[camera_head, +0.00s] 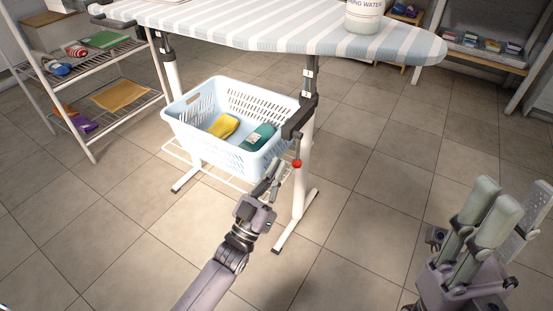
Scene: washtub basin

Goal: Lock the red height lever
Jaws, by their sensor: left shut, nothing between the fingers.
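The height lever has a red knob (297,163) at the lower end of a thin rod, hanging from a dark bracket on the right leg (307,125) of the ironing board. My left gripper (273,176) is shut and empty, just left of the knob and slightly below it. Whether it touches the lever I cannot tell, but a small gap seems to show. My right gripper (515,200) is open and empty at the lower right, well away from the lever, fingers pointing up.
The striped ironing board (280,32) overhangs the lever, with a labelled container (364,14) on it. A light blue basket (190,128) holding yellow and green items sits close left of the lever. A wire shelf (92,95) stands left.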

